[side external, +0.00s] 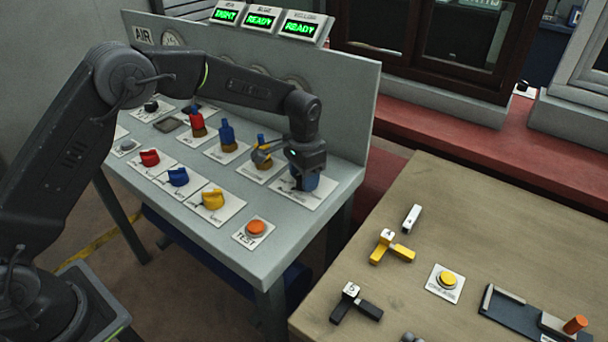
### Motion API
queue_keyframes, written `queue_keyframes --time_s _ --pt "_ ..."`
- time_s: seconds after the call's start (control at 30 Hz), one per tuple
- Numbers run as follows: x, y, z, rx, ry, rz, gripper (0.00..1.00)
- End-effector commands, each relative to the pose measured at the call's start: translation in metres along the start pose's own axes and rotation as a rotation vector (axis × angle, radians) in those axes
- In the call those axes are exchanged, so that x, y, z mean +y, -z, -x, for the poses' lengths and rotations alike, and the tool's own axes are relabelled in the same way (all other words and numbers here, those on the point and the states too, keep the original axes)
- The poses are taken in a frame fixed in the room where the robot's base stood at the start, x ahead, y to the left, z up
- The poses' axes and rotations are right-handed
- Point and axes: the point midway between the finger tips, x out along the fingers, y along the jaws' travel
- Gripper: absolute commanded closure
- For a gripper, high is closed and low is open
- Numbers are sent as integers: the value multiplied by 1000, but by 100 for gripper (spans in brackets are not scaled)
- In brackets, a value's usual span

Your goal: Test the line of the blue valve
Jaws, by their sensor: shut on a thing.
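My gripper (304,182) points down over the right-end white plate of the grey console and is shut on a blue piece (311,183), mostly hidden by the fingers. A blue lever or knob (178,177) sits on a plate in the front row, between a red one (150,158) and a yellow one (213,199). The orange TEST button (256,228) is at the front right of the console, apart from my gripper.
Three lit green displays (261,20) top the back panel; the middle and right ones read READY. Gauges are partly hidden by my arm. A wooden table (400,310) at right holds a yellow button (447,280), small blocks and a dark fixture (515,312).

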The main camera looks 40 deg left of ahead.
Motion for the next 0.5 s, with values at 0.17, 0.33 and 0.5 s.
queue_keyframes --time_s 0.17,0.33,0.5 --pt "0 0 1 -1 0 1 76" --pt "0 0 1 0 0 1 37" --pt "0 0 0 0 0 2 27"
